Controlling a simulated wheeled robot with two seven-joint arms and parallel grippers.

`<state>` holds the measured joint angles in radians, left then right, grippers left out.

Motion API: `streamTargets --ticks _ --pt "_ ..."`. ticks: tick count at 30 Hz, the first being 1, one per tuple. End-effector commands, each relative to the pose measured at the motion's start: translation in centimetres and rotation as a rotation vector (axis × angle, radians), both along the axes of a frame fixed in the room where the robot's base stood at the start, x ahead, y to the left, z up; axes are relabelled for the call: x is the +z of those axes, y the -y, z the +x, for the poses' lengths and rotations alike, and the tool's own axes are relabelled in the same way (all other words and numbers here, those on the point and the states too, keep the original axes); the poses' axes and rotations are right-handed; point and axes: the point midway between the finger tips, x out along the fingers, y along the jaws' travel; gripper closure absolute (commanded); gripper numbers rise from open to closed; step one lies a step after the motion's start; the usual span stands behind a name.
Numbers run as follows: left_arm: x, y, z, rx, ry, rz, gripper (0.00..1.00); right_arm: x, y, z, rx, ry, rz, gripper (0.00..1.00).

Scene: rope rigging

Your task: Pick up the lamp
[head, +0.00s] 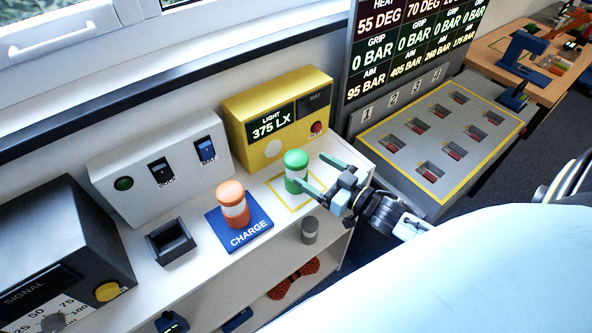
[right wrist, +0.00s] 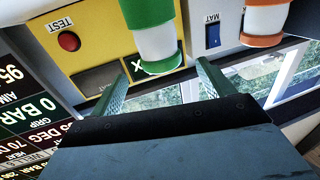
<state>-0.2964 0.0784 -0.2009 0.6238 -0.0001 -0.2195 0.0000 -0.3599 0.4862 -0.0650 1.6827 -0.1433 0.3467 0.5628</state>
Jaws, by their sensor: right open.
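A green-and-white lamp (head: 296,172) stands upright in a yellow outlined square on the white shelf top. An orange-and-white lamp (head: 233,204) stands upright on the blue CHARGE pad (head: 246,238). My right gripper (head: 312,173) is open and empty, just right of the green lamp, its fingers pointing toward it. In the right wrist view the green lamp (right wrist: 157,42) is ahead, lined up with the gap between the spread fingers (right wrist: 162,76). The orange lamp (right wrist: 265,20) is off to the right there. My left gripper is not in view.
A yellow LIGHT box (head: 279,116) reading 375 LX stands behind the green lamp. A grey switch box (head: 158,168), a small black tray (head: 171,242) and a dark SIGNAL box (head: 78,238) stand to the left. A slotted grey panel (head: 440,130) is at right.

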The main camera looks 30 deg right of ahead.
Motion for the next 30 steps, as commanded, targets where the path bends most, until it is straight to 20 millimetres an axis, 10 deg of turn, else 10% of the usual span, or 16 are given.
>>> streamTargets --ticks 21,30 --pt "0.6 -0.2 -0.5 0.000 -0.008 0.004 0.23 0.4 -2.5 7.6 -0.002 -0.001 -0.003 0.20" --pt "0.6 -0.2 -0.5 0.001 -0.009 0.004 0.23 0.4 -2.6 7.9 -0.001 -0.003 -0.002 0.20"
